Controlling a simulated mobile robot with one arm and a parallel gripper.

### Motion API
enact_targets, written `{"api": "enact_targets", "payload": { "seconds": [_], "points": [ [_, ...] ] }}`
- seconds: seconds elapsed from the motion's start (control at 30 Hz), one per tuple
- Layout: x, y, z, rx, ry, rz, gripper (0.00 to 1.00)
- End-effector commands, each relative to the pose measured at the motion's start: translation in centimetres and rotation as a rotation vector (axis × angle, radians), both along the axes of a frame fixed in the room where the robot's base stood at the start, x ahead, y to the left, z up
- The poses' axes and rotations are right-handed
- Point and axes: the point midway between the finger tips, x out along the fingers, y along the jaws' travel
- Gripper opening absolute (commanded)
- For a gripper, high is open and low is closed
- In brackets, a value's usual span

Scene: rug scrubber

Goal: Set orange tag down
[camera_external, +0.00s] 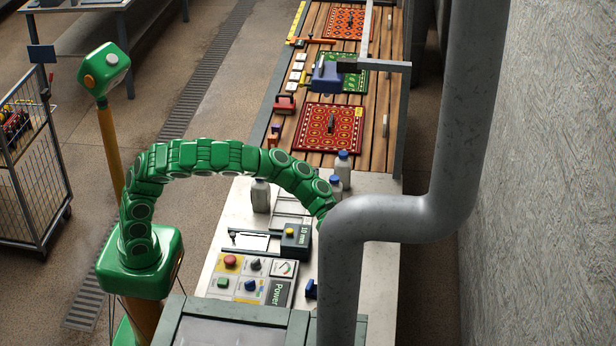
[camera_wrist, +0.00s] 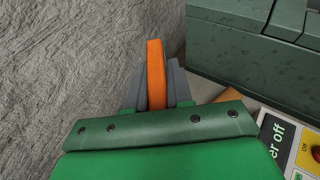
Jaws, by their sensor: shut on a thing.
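In the wrist view, my gripper (camera_wrist: 155,85) is shut on the orange tag (camera_wrist: 155,62). The tag is a flat upright orange strip between two grey fingers, with its upper part standing out past them. A pale table surface shows below and to the right of the fingers; I cannot tell whether the tag touches it. In the external view, my green arm arches over the white table and its end goes behind the grey pipe, so gripper and tag are hidden there.
A grey pipe (camera_external: 345,260) stands in front of the table's right side. A control panel (camera_external: 252,280) with buttons, a "10 mm" device (camera_external: 295,240) and bottles (camera_external: 261,195) stand on the white table (camera_external: 375,200). A dark green case (camera_wrist: 250,60) and rough wall (camera_wrist: 80,60) flank the gripper.

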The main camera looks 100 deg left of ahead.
Motion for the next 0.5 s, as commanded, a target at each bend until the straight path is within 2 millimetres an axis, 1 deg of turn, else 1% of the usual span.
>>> {"api": "enact_targets", "payload": {
  "seconds": [0.1, 0.2, 0.5],
  "points": [
    [-1.7, -0.2, 0.0, -0.001, 0.0, -0.079, 0.0],
    [-2.9, -0.3, 0.0, 0.001, -0.001, -0.135, 0.0],
    [-5.9, -0.6, 0.0, 0.003, -0.001, -0.265, 0.0]
  ]
}}
